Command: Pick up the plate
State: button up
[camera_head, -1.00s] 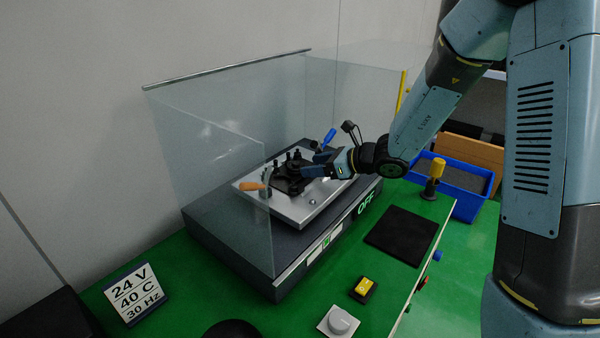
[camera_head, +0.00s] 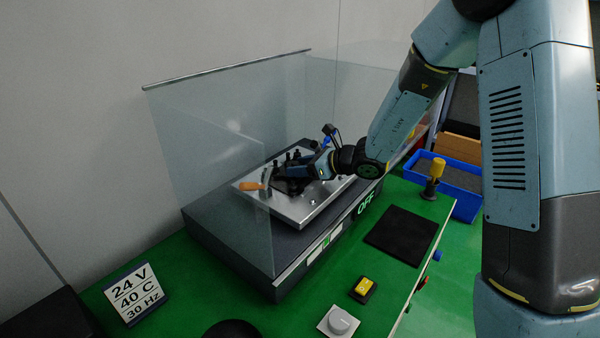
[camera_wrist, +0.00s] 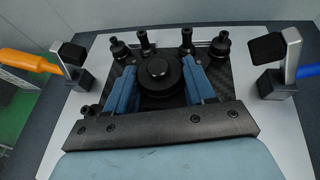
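The plate appears to be the dark carbon-patterned plate (camera_wrist: 214,84) with a black round knob (camera_wrist: 158,75) and several black posts, lying on a silver platform (camera_head: 314,207). The knob stands between the two blue fingers of my gripper (camera_wrist: 160,82) in the wrist view. The fingers are apart, one on each side of the knob. Whether they touch it I cannot tell. In the head view my gripper (camera_head: 304,170) is low over the plate and hides much of it.
A clamp with an orange handle (camera_wrist: 27,60) stands left of the plate, one with a blue handle (camera_wrist: 307,71) right. Transparent panels (camera_head: 215,150) stand around the platform. A black mat (camera_head: 402,235), yellow switch (camera_head: 364,287) and blue bin (camera_head: 462,178) are on the right.

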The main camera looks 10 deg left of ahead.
jog(key=c, duration=0.6)
jog(key=shift+c, duration=0.3)
jog(key=shift+r, duration=0.15)
